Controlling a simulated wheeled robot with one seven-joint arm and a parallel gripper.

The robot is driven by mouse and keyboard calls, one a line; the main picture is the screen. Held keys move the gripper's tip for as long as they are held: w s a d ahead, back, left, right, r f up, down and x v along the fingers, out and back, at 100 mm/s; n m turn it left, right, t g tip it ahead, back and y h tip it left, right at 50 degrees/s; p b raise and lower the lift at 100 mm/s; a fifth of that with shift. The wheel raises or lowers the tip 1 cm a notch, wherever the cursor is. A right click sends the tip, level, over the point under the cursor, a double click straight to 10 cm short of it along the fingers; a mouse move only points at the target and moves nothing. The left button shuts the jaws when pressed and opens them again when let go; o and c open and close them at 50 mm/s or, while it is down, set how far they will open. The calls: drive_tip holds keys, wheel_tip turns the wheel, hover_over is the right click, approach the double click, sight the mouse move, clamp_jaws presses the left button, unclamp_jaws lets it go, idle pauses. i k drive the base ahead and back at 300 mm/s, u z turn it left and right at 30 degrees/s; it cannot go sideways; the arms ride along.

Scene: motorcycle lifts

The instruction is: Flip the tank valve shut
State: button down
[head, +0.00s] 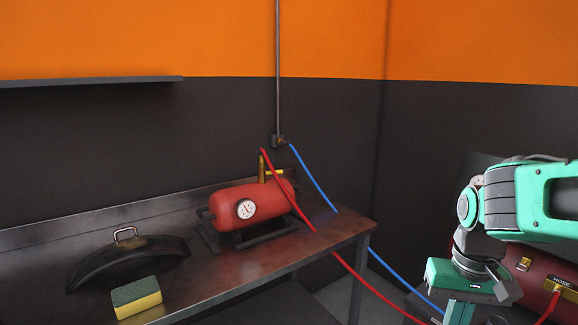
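A red tank (240,203) with a white round gauge (246,209) lies on its side on a dark stand on the metal workbench. A brass valve (262,168) stands upright on top of the tank's far end. A short yellow lever (275,172) appears to stick out from it to the right, roughly level. My green gripper (470,285) is at the lower right, apart from the tank and beyond the bench's right end. Its fingertips are not clearly visible.
A black fender-like part (127,262) with a handle and a green-yellow sponge (136,298) lie on the workbench (205,290). A blue hose (315,181) hangs from a wall fitting (278,141).

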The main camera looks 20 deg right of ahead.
sight(261, 175)
drive_tip(key=z, duration=0.05)
drive_tip(key=i, duration=1)
drive_tip(key=u, duration=0.05)
